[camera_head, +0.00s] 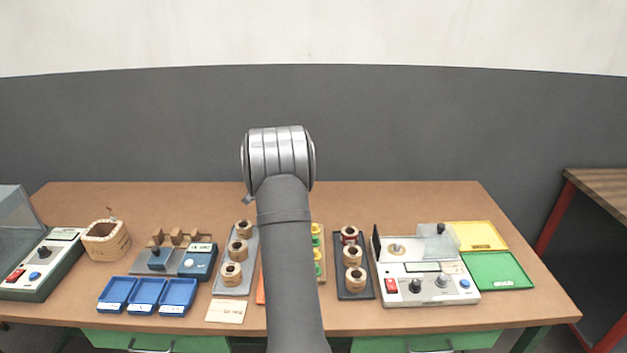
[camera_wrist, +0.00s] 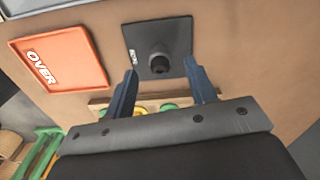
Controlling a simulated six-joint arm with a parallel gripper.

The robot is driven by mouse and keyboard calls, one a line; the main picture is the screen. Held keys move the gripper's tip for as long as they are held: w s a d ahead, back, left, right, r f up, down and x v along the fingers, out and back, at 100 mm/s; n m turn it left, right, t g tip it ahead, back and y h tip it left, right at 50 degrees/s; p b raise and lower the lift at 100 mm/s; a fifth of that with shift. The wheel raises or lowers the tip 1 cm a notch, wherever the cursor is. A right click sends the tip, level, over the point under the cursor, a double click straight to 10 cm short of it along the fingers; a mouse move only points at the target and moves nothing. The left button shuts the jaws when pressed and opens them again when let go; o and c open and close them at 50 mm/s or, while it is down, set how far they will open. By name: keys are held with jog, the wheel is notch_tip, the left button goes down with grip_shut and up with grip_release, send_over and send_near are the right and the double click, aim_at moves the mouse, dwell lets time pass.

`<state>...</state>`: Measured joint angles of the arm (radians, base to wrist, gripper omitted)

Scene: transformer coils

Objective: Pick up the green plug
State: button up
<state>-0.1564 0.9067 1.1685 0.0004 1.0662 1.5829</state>
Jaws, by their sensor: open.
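In the head view, green plugs (camera_head: 317,241) and yellow pieces (camera_head: 316,229) sit in a wooden holder (camera_head: 323,279), partly hidden behind my arm. In the wrist view, a green piece (camera_wrist: 169,106) and a yellow piece (camera_wrist: 139,111) show on a wooden strip (camera_wrist: 97,104), just above my gripper body and largely covered by it. My gripper (camera_wrist: 163,80) is open, with nothing between its two dark blue fingers. The fingers reach past the wooden strip toward a dark plate. In the head view my gripper is hidden behind my arm.
The dark square plate (camera_wrist: 140,36) has a black post (camera_wrist: 158,58). Left of it lies an orange tray (camera_wrist: 82,62) marked "OVER". In the head view, coil racks (camera_head: 233,291) (camera_head: 354,294) flank my arm. A tester (camera_head: 430,284) stands right; blue trays (camera_head: 147,293) lie left.

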jog(key=shift+r, duration=0.1)
jog(key=shift+c, duration=0.5)
jog(key=s+d+r+n+t+h, duration=0.2)
jog(key=s+d+r+n, duration=0.15)
jog(key=r, duration=0.35)
jog(key=s+d+r+n+t+h, duration=0.1)
jog(key=s+d+r+n, duration=0.1)
jog(key=r+n, duration=0.35)
jog(key=shift+m, duration=0.8)
jog(key=x, duration=1.1)
jog(key=shift+w+d+r, duration=0.2)
jog(key=shift+d+r, duration=0.05)
jog(key=shift+d, duration=0.1)
jog(key=shift+w+x, duration=0.25)
jog(key=shift+x, duration=1.15)
jog(key=shift+w+x, duration=0.25)
jog(key=shift+x, duration=1.15)
jog(key=shift+d+r, duration=0.15)
jog(key=shift+r, duration=0.1)
grip_shut()
